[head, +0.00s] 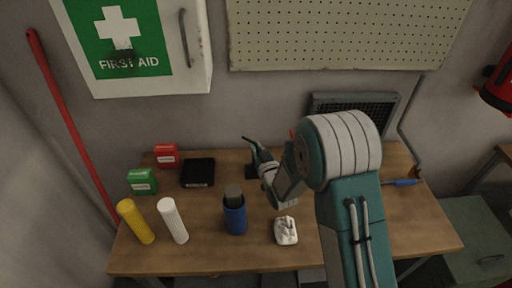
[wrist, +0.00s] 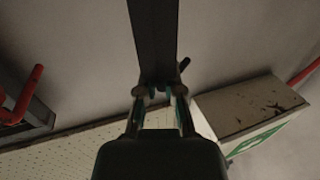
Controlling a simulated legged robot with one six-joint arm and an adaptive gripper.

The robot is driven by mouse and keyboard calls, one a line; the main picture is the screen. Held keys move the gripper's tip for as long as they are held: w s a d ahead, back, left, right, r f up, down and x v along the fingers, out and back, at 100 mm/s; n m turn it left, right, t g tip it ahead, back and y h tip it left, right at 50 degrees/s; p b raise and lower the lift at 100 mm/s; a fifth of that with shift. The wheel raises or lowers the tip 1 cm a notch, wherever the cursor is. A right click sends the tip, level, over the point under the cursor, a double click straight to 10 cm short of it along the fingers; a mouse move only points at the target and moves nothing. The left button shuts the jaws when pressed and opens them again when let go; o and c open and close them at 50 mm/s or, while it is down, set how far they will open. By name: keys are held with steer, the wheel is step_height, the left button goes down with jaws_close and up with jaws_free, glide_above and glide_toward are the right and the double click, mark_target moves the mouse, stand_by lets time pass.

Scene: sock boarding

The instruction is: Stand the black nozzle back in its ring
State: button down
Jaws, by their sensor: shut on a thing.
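My gripper (head: 262,160) is above the back middle of the workbench, left of my teal and white arm. In the wrist view, my gripper (wrist: 160,92) is shut on a long dark bar, which appears to be the black nozzle (wrist: 156,40). The bar runs from between the fingertips to the top edge, with a short dark stub beside it. In the head view, dark parts show at the gripper tip, partly merged with the fingers, so the nozzle's tilt is hard to tell. I cannot make out a ring for certain.
On the workbench (head: 190,258) stand a blue cup (head: 235,220) with a dark grey top, white (head: 172,220) and yellow (head: 136,222) cylinders, a black box (head: 197,172), red (head: 166,155) and green (head: 142,181) boxes, and a white plug-like item (head: 286,230). A pegboard (head: 345,35) hangs behind.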

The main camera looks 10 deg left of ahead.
steer(key=shift+f, duration=0.4)
stand_by(0.3)
steer(key=c, duration=0.7)
jaws_free()
steer(key=v, duration=0.7)
steer(key=shift+s, duration=0.2)
steer(key=shift+d+f, duration=0.1)
steer(key=shift+d, duration=0.05)
